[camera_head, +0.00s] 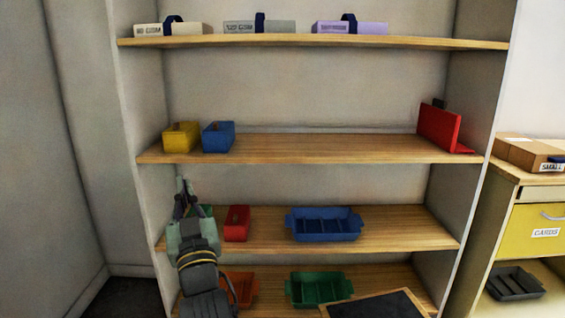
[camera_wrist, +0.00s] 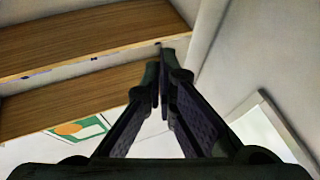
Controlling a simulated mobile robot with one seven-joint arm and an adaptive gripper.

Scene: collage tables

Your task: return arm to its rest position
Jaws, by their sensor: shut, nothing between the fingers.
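My gripper (camera_head: 184,188) shows at the end of my raised arm in the head view, in front of the left part of the shelf unit. It points upward, close to the unit's left side. In the wrist view my gripper (camera_wrist: 162,78) has its dark fingers together with nothing between them. My arm partly hides a green container (camera_head: 206,211) on the shelf behind it.
The shelf unit's middle board (camera_head: 320,146) holds a yellow bin (camera_head: 181,137), a blue bin (camera_head: 218,137) and a red bookend (camera_head: 438,128). Below are a red bin (camera_head: 236,223), a blue tray (camera_head: 324,224) and a green tray (camera_head: 318,289). A yellow-drawer cabinet (camera_head: 530,232) stands right.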

